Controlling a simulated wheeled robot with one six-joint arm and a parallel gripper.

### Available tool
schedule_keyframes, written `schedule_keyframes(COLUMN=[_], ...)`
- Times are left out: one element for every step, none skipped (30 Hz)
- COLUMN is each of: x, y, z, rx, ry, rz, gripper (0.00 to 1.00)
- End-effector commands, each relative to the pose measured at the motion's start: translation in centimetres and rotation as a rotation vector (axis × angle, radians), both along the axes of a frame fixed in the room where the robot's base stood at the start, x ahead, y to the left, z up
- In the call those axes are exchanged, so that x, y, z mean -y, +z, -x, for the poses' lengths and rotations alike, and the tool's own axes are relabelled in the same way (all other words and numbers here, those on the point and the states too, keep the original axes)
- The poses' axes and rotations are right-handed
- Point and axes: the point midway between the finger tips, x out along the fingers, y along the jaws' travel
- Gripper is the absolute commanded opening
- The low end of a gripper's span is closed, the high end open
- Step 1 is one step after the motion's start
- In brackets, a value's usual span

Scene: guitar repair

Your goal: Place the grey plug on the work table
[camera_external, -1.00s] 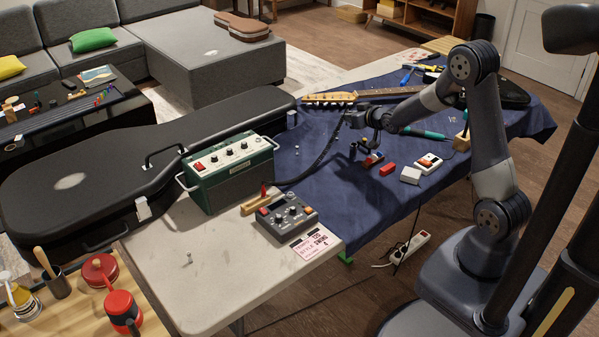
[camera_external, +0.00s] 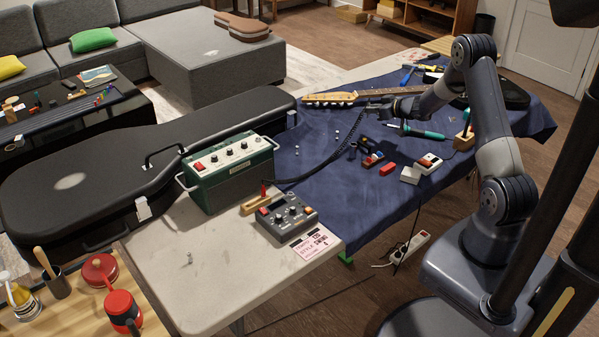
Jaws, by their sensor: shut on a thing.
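My gripper (camera_external: 374,108) is above the blue-cloth half of the work table (camera_external: 235,272), in front of the guitar neck. It points left and is shut at the end of a black coiled cable (camera_external: 345,150). The grey plug at that end is too small and covered to make out. The table's near left part is bare and pale; a dark blue cloth (camera_external: 330,205) covers the rest.
A guitar (camera_external: 390,93) lies along the back of the cloth. A red block (camera_external: 388,168), a white block (camera_external: 410,175), a red-and-white box (camera_external: 428,162) and a teal-handled tool (camera_external: 418,132) lie nearby. A grey pedal (camera_external: 286,215) sits by the amplifier. The cloth's front middle is clear.

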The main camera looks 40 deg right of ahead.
Motion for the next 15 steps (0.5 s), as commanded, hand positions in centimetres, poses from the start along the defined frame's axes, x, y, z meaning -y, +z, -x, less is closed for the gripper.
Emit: schedule_keyframes(x=[0.0, 0.0, 0.0, 0.0, 0.0, 0.0, 0.0, 0.0, 0.0, 0.0, 0.0, 0.0, 0.0, 0.0, 0.0], y=[-1.4, -1.9, -2.4, -2.8, -3.1, -3.3, -3.5, -3.6, -3.9, -4.2, -4.5, -5.1, -5.5, -6.0, -6.5], z=[0.0, 0.0, 0.0, 0.0, 0.0, 0.0, 0.0, 0.0, 0.0, 0.0, 0.0, 0.0, 0.0, 0.0, 0.0], rx=[-0.004, -0.003, -0.002, -0.002, 0.000, 0.001, 0.001, 0.000, 0.000, -0.001, -0.001, -0.001, -0.002, -0.002, -0.002], ry=[0.000, -0.001, -0.001, 0.000, -0.001, 0.000, 0.000, 0.000, 0.000, 0.000, -0.001, -0.001, -0.001, -0.001, 0.000], rz=[-0.003, -0.002, -0.002, -0.001, -0.002, -0.001, 0.000, 0.001, 0.000, 0.000, 0.000, 0.000, 0.000, -0.002, -0.001], gripper=[0.00, 0.00, 0.00, 0.00, 0.00, 0.00, 0.00, 0.00, 0.00, 0.00, 0.00, 0.00, 0.00, 0.00, 0.00])
